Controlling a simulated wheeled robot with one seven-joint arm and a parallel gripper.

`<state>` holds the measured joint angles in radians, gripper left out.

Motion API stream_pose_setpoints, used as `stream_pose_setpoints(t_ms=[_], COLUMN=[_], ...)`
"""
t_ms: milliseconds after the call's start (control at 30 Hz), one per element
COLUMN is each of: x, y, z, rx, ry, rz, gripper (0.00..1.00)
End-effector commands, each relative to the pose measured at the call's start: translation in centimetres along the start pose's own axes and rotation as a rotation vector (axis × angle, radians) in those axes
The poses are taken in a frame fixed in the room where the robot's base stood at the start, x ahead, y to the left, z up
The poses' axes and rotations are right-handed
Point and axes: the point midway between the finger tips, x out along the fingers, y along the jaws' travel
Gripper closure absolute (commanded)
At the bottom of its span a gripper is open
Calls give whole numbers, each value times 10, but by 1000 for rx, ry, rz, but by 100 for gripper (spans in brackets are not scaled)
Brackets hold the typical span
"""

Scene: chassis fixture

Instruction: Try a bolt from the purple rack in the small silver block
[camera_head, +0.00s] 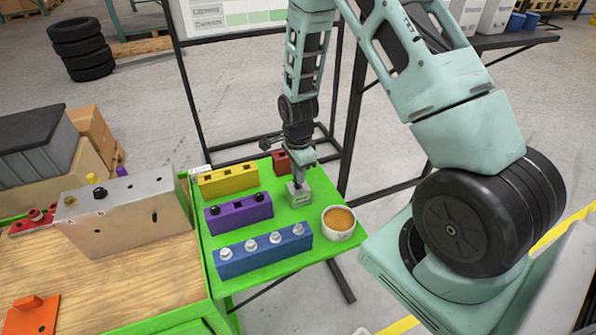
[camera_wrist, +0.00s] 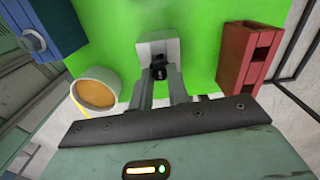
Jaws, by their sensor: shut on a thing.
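The purple rack (camera_head: 238,214) lies on the green table with a black bolt at each end and an empty-looking middle hole. The small silver block (camera_head: 299,196) stands to its right; it also shows in the wrist view (camera_wrist: 158,43). My gripper (camera_head: 298,181) points down right over the silver block. In the wrist view its fingers (camera_wrist: 160,74) are shut on a black bolt (camera_wrist: 159,68), which is at the block's top. I cannot tell how deep the bolt sits, as the fingers hide part of it.
A yellow rack (camera_head: 228,181), a blue rack (camera_head: 264,255) with several silver bolts and a red rack (camera_head: 281,162) stand around. A bowl (camera_head: 339,224) is close to the right of the silver block. A large metal chassis block (camera_head: 125,220) is on the wooden table at left.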

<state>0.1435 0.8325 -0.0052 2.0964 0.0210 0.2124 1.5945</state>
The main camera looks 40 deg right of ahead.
Motion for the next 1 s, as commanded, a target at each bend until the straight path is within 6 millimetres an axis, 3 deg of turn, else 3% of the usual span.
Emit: stream_pose_setpoints(t_ms=[500,800,833,900,1000], x=[21,21,21,21,21], y=[0,0,0,0,0], z=[0,0,0,0,0], rx=[1,1,1,1,1], ry=[0,0,0,0,0], rz=[1,0,0,0,0], gripper=[100,100,78,58,58])
